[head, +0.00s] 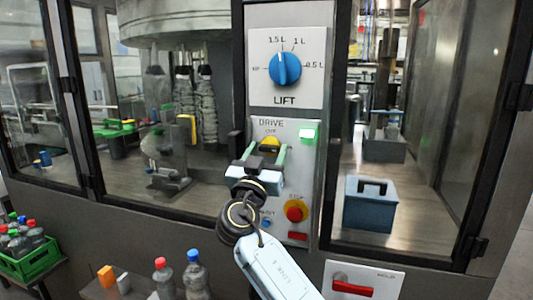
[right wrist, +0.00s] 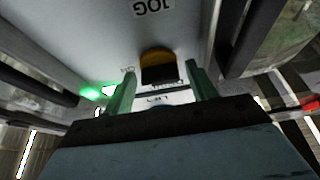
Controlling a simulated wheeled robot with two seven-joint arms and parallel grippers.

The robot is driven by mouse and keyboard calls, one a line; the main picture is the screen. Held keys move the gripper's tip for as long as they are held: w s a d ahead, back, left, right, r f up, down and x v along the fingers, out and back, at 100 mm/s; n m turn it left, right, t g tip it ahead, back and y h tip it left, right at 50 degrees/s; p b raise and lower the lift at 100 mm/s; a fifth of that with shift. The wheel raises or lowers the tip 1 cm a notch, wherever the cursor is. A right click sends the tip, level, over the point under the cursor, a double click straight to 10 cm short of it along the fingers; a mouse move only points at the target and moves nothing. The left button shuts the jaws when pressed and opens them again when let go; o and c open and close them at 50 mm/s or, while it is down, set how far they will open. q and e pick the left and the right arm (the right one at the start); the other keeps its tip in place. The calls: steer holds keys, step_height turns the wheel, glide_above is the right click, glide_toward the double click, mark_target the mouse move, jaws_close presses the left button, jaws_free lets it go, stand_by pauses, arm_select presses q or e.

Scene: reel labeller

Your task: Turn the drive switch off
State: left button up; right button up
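The drive switch (head: 270,142) is a yellow knob on the light panel under the word DRIVE. It also shows in the right wrist view as a yellow and black knob (right wrist: 158,68). My right gripper (head: 267,155) is in front of it, with its two green fingers spread. In the right wrist view my right gripper (right wrist: 160,82) has one finger on each side of the knob, with gaps between. Contact does not show. The gripper partly hides the switch and its lower label in the head view. My left gripper is not in view.
A green lamp (head: 308,134) is lit beside the switch. A blue LIFT dial (head: 285,68) is above, and a red stop button (head: 295,211) is below right. A red HOLD handle (head: 352,287) is lower right.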

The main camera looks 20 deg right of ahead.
steer(key=c, duration=0.8)
steer(key=shift+n+y, duration=0.4)
steer(key=shift+n, duration=0.2)
steer(key=n+t+y, duration=0.1)
steer(key=n, duration=0.2)
steer(key=shift+d+p, duration=0.1)
steer(key=shift+p, duration=0.3)
steer(key=n+y+p, duration=0.1)
steer(key=n, duration=0.1)
steer(key=shift+s+r+n+y, duration=0.1)
steer(key=shift+r+n+y, duration=0.05)
steer(key=shift+n+y, duration=0.2)
steer(key=n+y+p, duration=0.1)
steer(key=n+p, duration=0.3)
steer(key=p, duration=0.1)
steer(key=n+y+p, duration=0.2)
steer(key=n+p, duration=0.2)
steer(key=p, duration=0.1)
steer(key=n+g+y+p, duration=0.1)
steer(key=n+y+p, duration=0.1)
steer(key=n+p, duration=0.3)
steer(key=shift+s+d+r+p, duration=0.15)
steer(key=shift+r+p, duration=0.15)
steer(key=shift+p, duration=0.3)
steer(key=shift+f+n+g+p, duration=0.15)
steer(key=shift+n+g+p, duration=0.45)
steer(key=shift+n+p, duration=0.6)
